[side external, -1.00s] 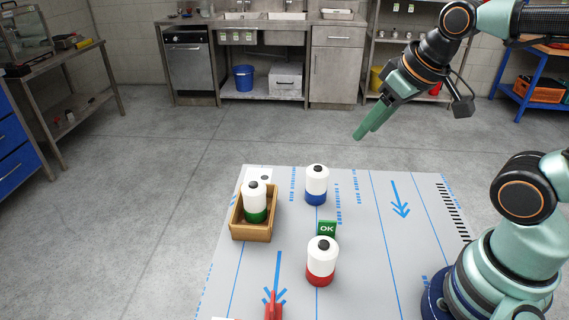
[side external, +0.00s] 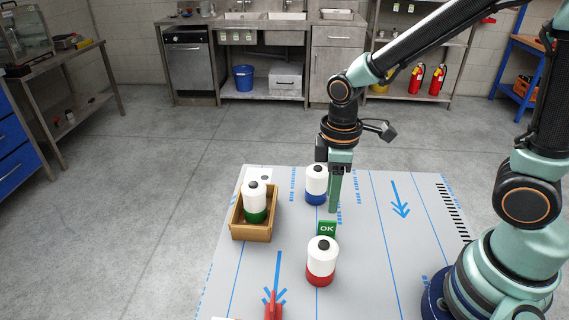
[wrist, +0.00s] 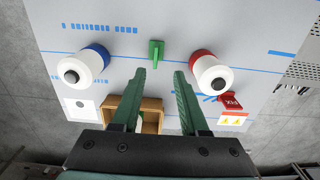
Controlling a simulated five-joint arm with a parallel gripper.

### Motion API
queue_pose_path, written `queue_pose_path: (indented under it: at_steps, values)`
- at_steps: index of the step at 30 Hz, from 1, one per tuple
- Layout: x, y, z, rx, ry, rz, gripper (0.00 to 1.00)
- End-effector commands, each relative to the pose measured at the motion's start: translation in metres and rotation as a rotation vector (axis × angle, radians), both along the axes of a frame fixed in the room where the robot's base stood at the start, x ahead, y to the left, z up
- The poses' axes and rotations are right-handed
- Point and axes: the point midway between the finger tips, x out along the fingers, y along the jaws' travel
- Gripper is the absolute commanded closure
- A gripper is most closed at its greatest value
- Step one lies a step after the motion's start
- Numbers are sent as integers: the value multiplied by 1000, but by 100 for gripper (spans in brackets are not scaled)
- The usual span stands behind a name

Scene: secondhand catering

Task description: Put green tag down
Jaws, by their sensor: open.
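The green tag (side external: 327,229), marked OK, stands on the grey table between the blue-banded bottle and the red-banded bottle. In the wrist view the green tag (wrist: 156,52) lies ahead of my fingers, roughly in line with the gap between them. My gripper (side external: 333,209) points down just above and behind the tag in the side view, apart from it as far as I can tell. In the wrist view my gripper (wrist: 160,72) is open with nothing between its fingers.
A blue-banded bottle (side external: 317,184) stands behind and a red-banded bottle (side external: 321,262) in front. A wooden box (side external: 252,232) at left holds a green-banded bottle (side external: 255,202). A red tag (wrist: 231,99) marked FIX is near the front edge. The table's right side is clear.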

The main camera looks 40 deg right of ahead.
Motion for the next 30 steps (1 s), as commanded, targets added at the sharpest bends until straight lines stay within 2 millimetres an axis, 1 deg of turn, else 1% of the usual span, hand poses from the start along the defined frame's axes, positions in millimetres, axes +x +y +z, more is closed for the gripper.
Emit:
queue_pose_path:
  at_steps: [1, 6, 9, 17, 24, 27, 30]
  values:
    - [-2, -1, -10, -1, 7, -1, 56]
    - [-1, -1, -36, -1, 6, -3, 56]
    - [-1, -1, -46, -1, 4, -3, 56]
    - [1, -2, -59, -1, 2, -4, 56]
    - [6, -5, -88, -1, 4, -4, 56]
    - [6, -4, -97, -1, 2, -4, 56]
    - [6, -4, -102, 0, 0, -4, 56]
